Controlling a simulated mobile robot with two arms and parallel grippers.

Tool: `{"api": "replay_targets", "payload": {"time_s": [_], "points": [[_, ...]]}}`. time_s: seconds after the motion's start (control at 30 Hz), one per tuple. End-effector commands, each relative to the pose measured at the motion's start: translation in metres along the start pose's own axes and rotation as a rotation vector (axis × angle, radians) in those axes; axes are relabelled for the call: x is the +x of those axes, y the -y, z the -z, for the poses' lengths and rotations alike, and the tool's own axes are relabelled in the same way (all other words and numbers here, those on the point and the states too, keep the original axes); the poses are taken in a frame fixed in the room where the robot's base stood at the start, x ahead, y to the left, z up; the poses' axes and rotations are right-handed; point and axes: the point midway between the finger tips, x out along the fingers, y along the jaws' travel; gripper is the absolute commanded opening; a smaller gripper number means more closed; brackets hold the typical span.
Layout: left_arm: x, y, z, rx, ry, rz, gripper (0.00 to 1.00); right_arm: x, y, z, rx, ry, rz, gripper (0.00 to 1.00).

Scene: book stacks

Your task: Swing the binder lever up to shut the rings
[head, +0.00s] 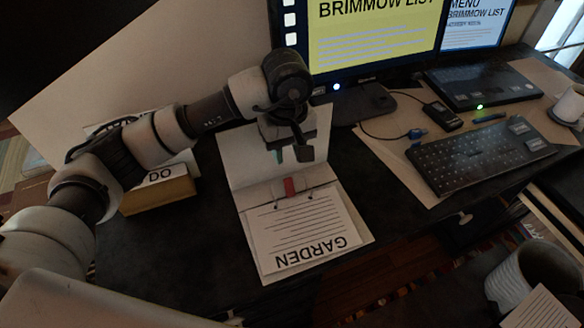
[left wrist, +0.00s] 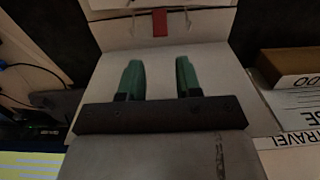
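An open white binder (head: 250,235) lies on the dark desk, with a lined page (head: 303,229) reading GARDEN, upside down to me, on its near side. A red lever (head: 290,187) sits at the middle of its ring strip; I cannot tell its exact tilt. The lever also shows at the top of the left wrist view (left wrist: 160,22). My left gripper (head: 290,154) is over the binder's far cover, beyond the lever. In the left wrist view its green fingers (left wrist: 160,75) are spread with nothing between them. The rings are small and unclear. My right gripper is not seen.
A tan box (head: 158,196) marked DO is left of the binder. A monitor (head: 375,35) stands behind. A keyboard (head: 480,155), cable and small devices lie to the right. Dark desk is bare around the binder's left side.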

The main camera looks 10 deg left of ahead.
Motion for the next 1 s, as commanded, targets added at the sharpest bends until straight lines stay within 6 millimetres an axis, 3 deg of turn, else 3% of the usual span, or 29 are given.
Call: {"api": "replay_targets", "payload": {"time_s": [0.5, 0.7, 0.97, 1.0], "points": [[0.088, 0.0, -0.002, -0.005, 0.009, 0.0, 0.34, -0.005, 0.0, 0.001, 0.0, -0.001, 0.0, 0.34], [0.101, -0.001, -0.001, -0.005, 0.007, -0.001, 0.34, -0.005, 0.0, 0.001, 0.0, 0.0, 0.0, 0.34], [0.102, -0.001, -0.001, -0.004, 0.007, -0.002, 0.34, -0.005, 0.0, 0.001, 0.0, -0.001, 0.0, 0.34], [0.102, -0.001, -0.001, -0.005, 0.007, -0.002, 0.28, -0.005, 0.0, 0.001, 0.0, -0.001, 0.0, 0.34]]}}
